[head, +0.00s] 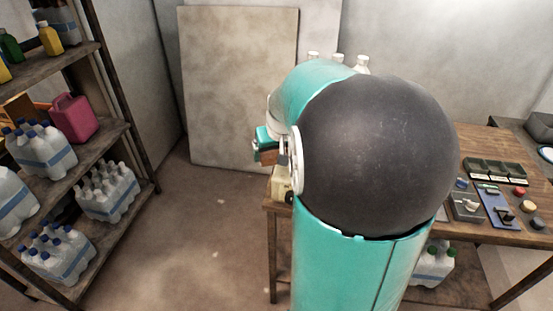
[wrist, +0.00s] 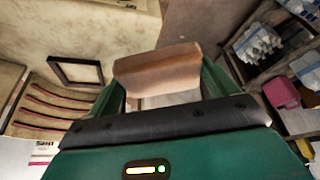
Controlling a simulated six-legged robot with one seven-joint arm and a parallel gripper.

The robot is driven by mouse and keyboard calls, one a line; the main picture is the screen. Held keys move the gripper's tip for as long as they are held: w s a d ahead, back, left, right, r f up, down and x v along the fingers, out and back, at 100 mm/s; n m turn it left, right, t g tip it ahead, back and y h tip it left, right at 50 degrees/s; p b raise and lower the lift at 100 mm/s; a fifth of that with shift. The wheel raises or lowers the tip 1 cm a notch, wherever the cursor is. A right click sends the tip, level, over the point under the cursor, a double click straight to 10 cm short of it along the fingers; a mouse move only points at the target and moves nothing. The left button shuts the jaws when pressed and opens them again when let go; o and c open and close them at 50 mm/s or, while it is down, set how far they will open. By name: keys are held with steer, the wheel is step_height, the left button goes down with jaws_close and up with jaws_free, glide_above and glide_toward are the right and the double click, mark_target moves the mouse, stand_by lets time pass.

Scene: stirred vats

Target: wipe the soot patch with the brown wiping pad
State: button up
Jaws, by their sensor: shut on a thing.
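My gripper (wrist: 160,84) is shut on the brown wiping pad (wrist: 156,68), which sits crosswise between the two green fingers in the wrist view. In the head view the pad (head: 268,157) shows as a small brown block below the teal gripper (head: 263,143), beside the left end of the wooden table. My own arm hides much of the gripper there. I cannot make out a soot patch in either view; the arm covers part of the table and the wall behind it.
The wooden table (head: 480,151) at right holds trays, coloured knobs and small tools. A shelf rack (head: 112,127) with bottles and a pink jug (head: 71,119) stands at left. A large pale panel (head: 240,85) leans at the back. The wrist view shows a black square frame (wrist: 75,84).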

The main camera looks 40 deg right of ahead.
steer(key=shift+r, duration=0.9)
steer(key=shift+w, duration=0.1)
